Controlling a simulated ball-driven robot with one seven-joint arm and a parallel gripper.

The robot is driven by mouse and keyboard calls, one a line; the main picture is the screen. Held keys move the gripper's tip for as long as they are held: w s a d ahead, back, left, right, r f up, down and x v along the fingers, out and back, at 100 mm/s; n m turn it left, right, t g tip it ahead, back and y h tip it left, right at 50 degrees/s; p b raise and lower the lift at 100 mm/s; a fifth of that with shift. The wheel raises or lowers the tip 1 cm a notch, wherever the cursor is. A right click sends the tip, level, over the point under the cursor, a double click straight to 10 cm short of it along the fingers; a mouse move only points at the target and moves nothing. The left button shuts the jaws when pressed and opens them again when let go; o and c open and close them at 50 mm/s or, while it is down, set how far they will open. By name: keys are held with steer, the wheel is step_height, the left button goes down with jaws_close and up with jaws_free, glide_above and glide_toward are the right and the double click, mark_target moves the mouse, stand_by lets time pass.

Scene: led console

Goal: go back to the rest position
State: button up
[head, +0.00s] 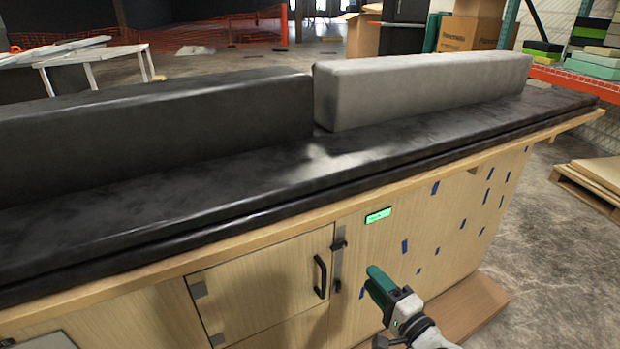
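The wooden console (400,250) has a small panel lit green (378,215) on its front face, below the black top. A cabinet door (262,285) with a black handle (320,277) is to the left of the panel and looks closed. My gripper (374,271), with teal fingers, is in front of the console, below the lit panel and right of the handle. It appears apart from both. The fingers overlap in this view, so their opening does not show. No held object is visible.
A black padded top (250,195) carries a dark cushion (150,115) and a grey cushion (420,88). Blue tape marks (404,246) dot the console's right front. A wooden board (465,305) lies low at the right. A pallet (590,183) stands on the open concrete floor beyond.

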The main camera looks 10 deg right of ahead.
steer(key=s+a+f+n+g, duration=0.3)
steer(key=s+f+n+g, duration=0.45)
steer(key=s, duration=0.35)
steer(key=s+d+f+n+g+h, duration=0.2)
steer(key=s+g, duration=0.1)
steer(key=s, duration=0.5)
steer(key=s+d+f+n+g+h, duration=0.1)
steer(key=s+d+n+g, duration=0.15)
steer(key=s, duration=0.45)
steer(key=s+d+f+n+g+h, duration=0.2)
steer(key=s+g, duration=0.1)
steer(key=s, duration=0.5)
step_height(320, 180, up, 15)
steer(key=s+p, duration=0.1)
steer(key=p, duration=1.3)
steer(key=shift+d+p, duration=0.3)
steer(key=shift+p, duration=0.1)
